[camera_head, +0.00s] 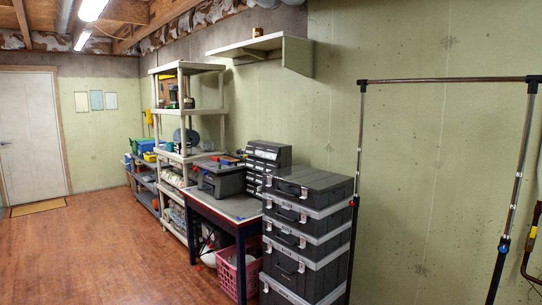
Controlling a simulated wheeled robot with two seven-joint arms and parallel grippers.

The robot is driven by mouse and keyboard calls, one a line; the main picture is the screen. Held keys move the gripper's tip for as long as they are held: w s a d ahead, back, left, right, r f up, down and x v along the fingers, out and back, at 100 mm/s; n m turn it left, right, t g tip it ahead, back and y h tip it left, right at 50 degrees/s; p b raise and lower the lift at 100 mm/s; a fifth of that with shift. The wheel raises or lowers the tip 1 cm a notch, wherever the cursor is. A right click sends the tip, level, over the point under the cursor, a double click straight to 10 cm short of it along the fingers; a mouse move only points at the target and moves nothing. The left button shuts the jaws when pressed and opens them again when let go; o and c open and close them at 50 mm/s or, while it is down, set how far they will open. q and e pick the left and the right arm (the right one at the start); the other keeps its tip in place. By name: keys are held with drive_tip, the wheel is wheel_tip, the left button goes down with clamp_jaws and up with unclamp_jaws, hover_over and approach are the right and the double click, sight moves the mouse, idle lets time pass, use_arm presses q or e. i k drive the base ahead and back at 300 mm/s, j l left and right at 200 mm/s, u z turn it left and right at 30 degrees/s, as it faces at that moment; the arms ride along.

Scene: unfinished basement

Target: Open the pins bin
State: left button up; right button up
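No label that I can read marks a pins bin, so I cannot tell which container it is. A tall stack of black cases with grey lids (308,185) stands right of the middle, each front with a handle and latches, all appearing shut. A small black drawer cabinet (262,165) with pale edges stands behind it on the table and is partly hidden by the stack. A dark grey toolbox (221,180) sits on the table to its left. Neither of my grippers shows in this view.
A dark-legged table (236,209) stands beside the stack, with a pink basket (236,272) underneath. Cream shelves (187,112) stand behind it. A metal rack (449,80) rises at right. The wooden floor (95,255) at left is clear up to the white door (31,140).

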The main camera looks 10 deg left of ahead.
sight(273, 152)
drive_tip(key=i+j+z, duration=0.25)
drive_tip(key=i+j, duration=0.55)
drive_tip(key=i, duration=0.1)
